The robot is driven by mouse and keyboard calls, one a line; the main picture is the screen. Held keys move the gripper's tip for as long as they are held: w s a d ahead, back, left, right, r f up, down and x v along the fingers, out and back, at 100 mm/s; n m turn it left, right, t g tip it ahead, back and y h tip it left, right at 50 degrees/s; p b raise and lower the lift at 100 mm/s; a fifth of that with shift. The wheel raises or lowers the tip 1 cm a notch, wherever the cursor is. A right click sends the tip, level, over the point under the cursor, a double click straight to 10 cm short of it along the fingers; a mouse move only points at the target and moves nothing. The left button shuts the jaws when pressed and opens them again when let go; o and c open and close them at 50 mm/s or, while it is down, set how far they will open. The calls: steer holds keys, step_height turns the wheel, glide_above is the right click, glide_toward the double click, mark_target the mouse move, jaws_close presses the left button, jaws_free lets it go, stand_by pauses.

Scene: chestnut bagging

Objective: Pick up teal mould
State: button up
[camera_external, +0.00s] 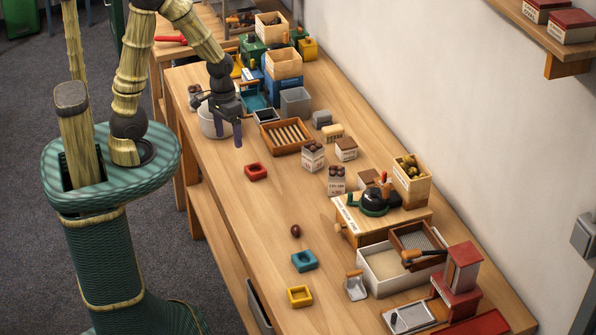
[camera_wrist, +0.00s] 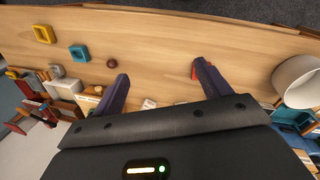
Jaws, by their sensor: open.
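The teal mould (camera_external: 304,261) is a small square block with a hollow, lying on the near part of the bench between a chestnut and a yellow mould. In the wrist view the teal mould (camera_wrist: 79,52) lies at the upper left, apart from the fingers. My gripper (camera_external: 230,135) is open and empty over the far part of the bench, near a white pot. In the wrist view my gripper (camera_wrist: 159,82) has its two dark fingers spread wide, with bare wood between them. One finger partly hides the red mould (camera_wrist: 194,72).
The yellow mould (camera_external: 300,296), the chestnut (camera_external: 295,231) and the red mould (camera_external: 256,171) lie along the open left side of the bench. The white pot (camera_external: 213,125) stands beside my gripper. A slatted wooden tray (camera_external: 266,140), small bags, boxes and a scale crowd the wall side.

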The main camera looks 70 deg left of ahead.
steer(key=w+d+f+n+h+b, duration=0.3)
steer(key=d+f+n+b, duration=0.1)
steer(key=d+f+n, duration=0.1)
steer(key=w+d+f+n+h+b, duration=0.3)
steer(key=d+f+n+h+b, duration=0.1)
steer(key=d+f+n, duration=0.1)
steer(key=w+d+f+n+h+b, duration=0.2)
steer(key=d+f+n+h+b, duration=0.2)
steer(key=d+f+b, duration=0.1)
steer(key=shift+w+d+f+n+t, duration=0.2)
steer(key=shift+d+f, duration=0.1)
steer(key=shift+d, duration=0.35)
steer(key=shift+w+d+f+n+t, duration=0.1)
steer(key=shift+w+d+f+n, duration=0.15)
steer(key=shift+d, duration=0.4)
steer(key=shift+w+d+h, duration=0.1)
steer(key=shift+w+h, duration=0.05)
steer(key=shift+h, duration=0.15)
steer(key=shift+r, duration=0.1)
steer(key=shift+d, duration=0.1)
steer(key=p, duration=0.2)
glide_toward(306, 261)
steer(key=x, duration=0.5)
steer(key=shift+d, duration=0.15)
